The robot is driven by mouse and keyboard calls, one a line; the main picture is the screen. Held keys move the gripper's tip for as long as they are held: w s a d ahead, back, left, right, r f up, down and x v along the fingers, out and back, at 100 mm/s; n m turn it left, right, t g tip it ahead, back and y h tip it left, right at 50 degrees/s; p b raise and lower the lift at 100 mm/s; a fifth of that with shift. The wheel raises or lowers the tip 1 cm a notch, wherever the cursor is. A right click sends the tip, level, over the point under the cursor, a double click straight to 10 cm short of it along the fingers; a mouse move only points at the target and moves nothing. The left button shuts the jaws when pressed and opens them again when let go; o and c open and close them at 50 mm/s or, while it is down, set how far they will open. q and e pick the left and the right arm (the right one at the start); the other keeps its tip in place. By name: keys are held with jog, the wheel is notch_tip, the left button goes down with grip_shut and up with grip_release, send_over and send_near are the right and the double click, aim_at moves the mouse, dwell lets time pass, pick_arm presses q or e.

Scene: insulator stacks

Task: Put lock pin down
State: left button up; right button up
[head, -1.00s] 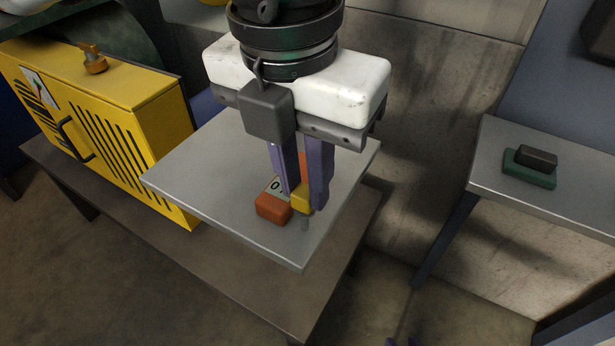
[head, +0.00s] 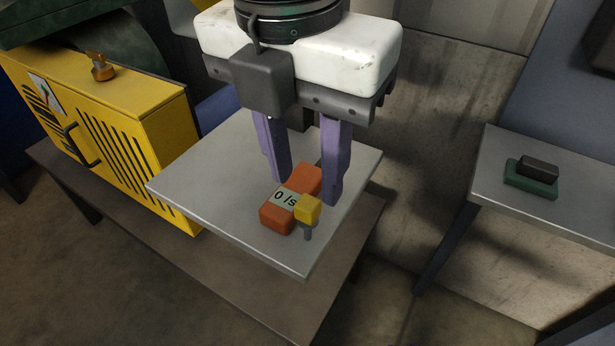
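The lock pin, a yellow block with a short grey pin (head: 307,209), rests on the light grey plate (head: 205,172) close to its front corner. It is right beside an orange-red device with a grey label (head: 276,217), and seems to touch it. My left gripper (head: 306,191) has its two purple fingers spread apart and nothing between them that it holds. Its fingertips are above and behind the lock pin, on either side of the orange device in the picture. My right gripper is not in view.
A yellow cabinet with an orange-brown knob (head: 101,67) stands at the left. At the right, a grey table (head: 548,208) carries a green and black block (head: 531,178). The plate's left part is bare.

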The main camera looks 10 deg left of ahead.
aim_at(304, 208)
pick_arm(q)
jog(key=shift+s+r, duration=0.2)
jog(key=shift+r, duration=1.75)
